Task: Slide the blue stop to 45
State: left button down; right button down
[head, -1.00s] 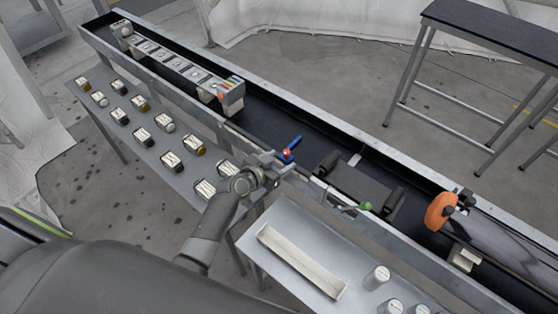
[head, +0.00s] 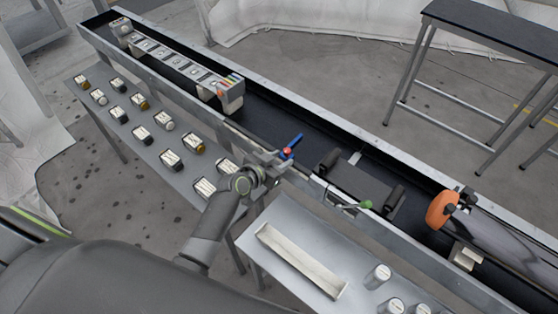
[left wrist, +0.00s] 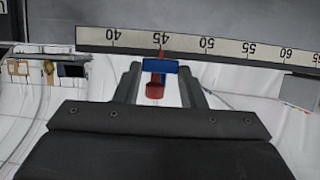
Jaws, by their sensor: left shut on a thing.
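The blue stop (head: 292,145) sits at the front rail of the long dark trough, with a red knob (head: 286,152) on it. In the left wrist view the blue stop (left wrist: 160,67) lies between my fingers, with the red knob (left wrist: 155,90) below it. A red pointer above it stands at the 45 mark of the scale (left wrist: 200,43). My left gripper (head: 277,160) is shut on the blue stop; in the left wrist view its fingers (left wrist: 160,84) flank it. My right gripper is not in view.
A green-knobbed lever (head: 366,205) is on the rail to the right, near an orange disc (head: 441,211).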

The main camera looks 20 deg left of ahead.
pick_arm(q)
jog(key=shift+d, duration=0.15)
jog(key=c, duration=0.9)
grip_release()
jog(key=shift+s, duration=0.15)
jog(key=b+v, duration=0.2)
jog(key=v, duration=1.5)
jog(key=shift+r+b, duration=0.15)
jog(key=shift+b, duration=0.2)
jog(key=shift+s, duration=0.15)
